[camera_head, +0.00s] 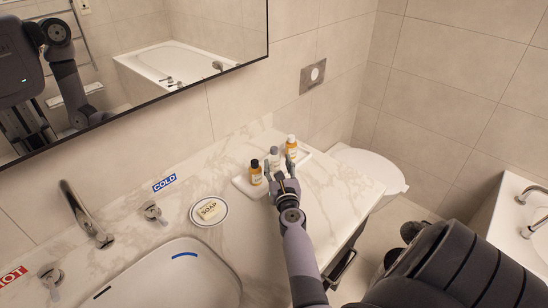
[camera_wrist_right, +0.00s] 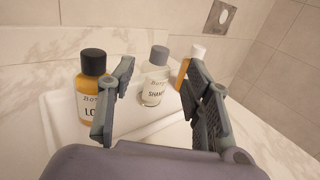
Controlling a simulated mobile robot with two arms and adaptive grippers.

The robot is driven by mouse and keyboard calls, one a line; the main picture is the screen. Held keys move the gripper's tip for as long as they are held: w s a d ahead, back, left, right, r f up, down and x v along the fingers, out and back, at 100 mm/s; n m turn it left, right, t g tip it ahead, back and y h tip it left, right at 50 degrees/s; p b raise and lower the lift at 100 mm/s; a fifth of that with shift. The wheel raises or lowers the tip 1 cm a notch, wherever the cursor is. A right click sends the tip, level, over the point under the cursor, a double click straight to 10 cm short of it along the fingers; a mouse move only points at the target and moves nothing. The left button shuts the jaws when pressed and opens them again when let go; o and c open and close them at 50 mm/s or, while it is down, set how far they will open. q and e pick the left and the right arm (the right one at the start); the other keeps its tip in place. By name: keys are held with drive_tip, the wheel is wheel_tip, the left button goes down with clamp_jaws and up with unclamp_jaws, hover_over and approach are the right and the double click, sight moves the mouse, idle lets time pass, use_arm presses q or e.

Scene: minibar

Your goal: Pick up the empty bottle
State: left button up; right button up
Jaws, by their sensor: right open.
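Three small bottles stand upright in a row on a white tray (camera_head: 244,186) at the right end of the marble counter. The middle bottle (camera_head: 274,155) has a grey cap, a "SHAMPOO" label and a pale, clear-looking body, apparently the empty one; it also shows in the right wrist view (camera_wrist_right: 156,82). My right gripper (camera_head: 280,169) is open in front of it. In the right wrist view, the bottle appears between the spread fingers, beyond them, with no visible grip. The gripper partly hides the bottle's lower part in the head view. My left gripper is out of view.
A black-capped amber bottle (camera_head: 255,172) stands left of the middle one, and a white-capped amber bottle (camera_head: 291,147) stands right. A soap dish (camera_head: 208,211), tap (camera_head: 86,215) and basin (camera_head: 180,275) lie left. The wall rises behind the tray.

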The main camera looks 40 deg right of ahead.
sight(275, 163)
drive_tip(key=f+b, duration=0.1)
drive_tip(key=f, duration=0.1)
drive_tip(key=f+b, duration=0.2)
drive_tip(key=shift+w+d+f, duration=0.15)
drive_tip(key=shift+w+f, duration=0.05)
drive_tip(key=shift+f, duration=0.2)
drive_tip(key=shift+w+d+r, duration=0.2)
drive_tip(key=shift+w+d, duration=0.1)
drive_tip(key=shift+w, duration=0.15)
drive_tip(key=shift+w+d+r, duration=0.15)
drive_tip(key=shift+w+d, duration=0.15)
drive_tip(key=shift+w, duration=0.15)
drive_tip(key=b+x, duration=0.1)
drive_tip(key=x, duration=0.3)
drive_tip(key=shift+d+f, duration=0.1)
drive_tip(key=shift+w+d, duration=0.3)
drive_tip(key=shift+w, duration=0.25)
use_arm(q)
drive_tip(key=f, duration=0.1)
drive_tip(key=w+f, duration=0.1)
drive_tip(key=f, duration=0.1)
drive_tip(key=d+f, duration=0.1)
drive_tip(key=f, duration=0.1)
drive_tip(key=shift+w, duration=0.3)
use_arm(e)
drive_tip(key=shift+c, duration=0.2)
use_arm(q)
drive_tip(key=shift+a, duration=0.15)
use_arm(e)
drive_tip(key=c, duration=0.6)
